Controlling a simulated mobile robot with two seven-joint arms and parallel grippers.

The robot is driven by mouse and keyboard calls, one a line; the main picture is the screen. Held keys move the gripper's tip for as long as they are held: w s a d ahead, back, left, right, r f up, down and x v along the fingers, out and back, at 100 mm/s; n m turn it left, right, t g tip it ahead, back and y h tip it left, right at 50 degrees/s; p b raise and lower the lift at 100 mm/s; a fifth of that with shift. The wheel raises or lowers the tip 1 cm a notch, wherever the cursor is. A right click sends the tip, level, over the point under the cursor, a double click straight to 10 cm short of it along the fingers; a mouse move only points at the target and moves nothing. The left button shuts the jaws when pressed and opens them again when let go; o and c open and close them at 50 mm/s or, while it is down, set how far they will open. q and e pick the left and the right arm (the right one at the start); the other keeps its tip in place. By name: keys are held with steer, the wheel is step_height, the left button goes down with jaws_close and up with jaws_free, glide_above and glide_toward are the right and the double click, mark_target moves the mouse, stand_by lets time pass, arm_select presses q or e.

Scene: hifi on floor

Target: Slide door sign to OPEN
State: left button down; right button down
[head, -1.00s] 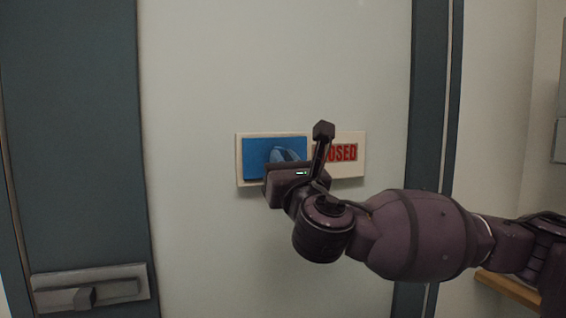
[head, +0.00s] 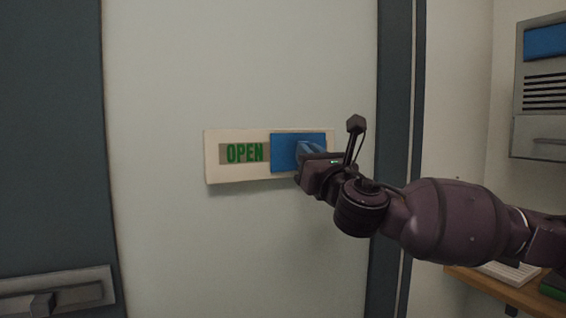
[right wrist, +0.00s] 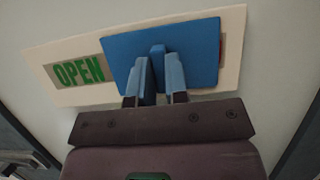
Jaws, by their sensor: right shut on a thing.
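The door sign (head: 213,170) is a pale rectangular plate on the light door. Its blue slider (head: 284,153) sits over the right part of the plate, and the green word OPEN (head: 244,153) shows on the left. My right gripper (head: 308,151) is at the slider, shut on its handle. In the right wrist view, the two fingers (right wrist: 158,78) close around a small blue handle (right wrist: 157,52) on the slider (right wrist: 200,45). A sliver of red shows at the slider's right edge there; the word CLOSED is otherwise covered. My left gripper is not in view.
The door (head: 240,70) has a dark frame on both sides. A metal latch (head: 58,292) is at the lower left. A grey wall unit (head: 542,85) hangs at the right, above a wooden shelf (head: 490,288) with items on it.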

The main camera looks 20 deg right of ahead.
steer(key=shift+d+r, duration=0.1)
steer(key=shift+d, duration=0.95)
steer(key=c, duration=1.4)
jaws_free()
steer(key=shift+o, duration=1.4)
steer(key=shift+d, duration=0.2)
steer(key=shift+a, duration=0.1)
steer(key=b+v, duration=0.3)
steer(key=v, duration=0.7)
steer(key=shift+s+f, duration=0.2)
steer(key=shift+s, duration=0.1)
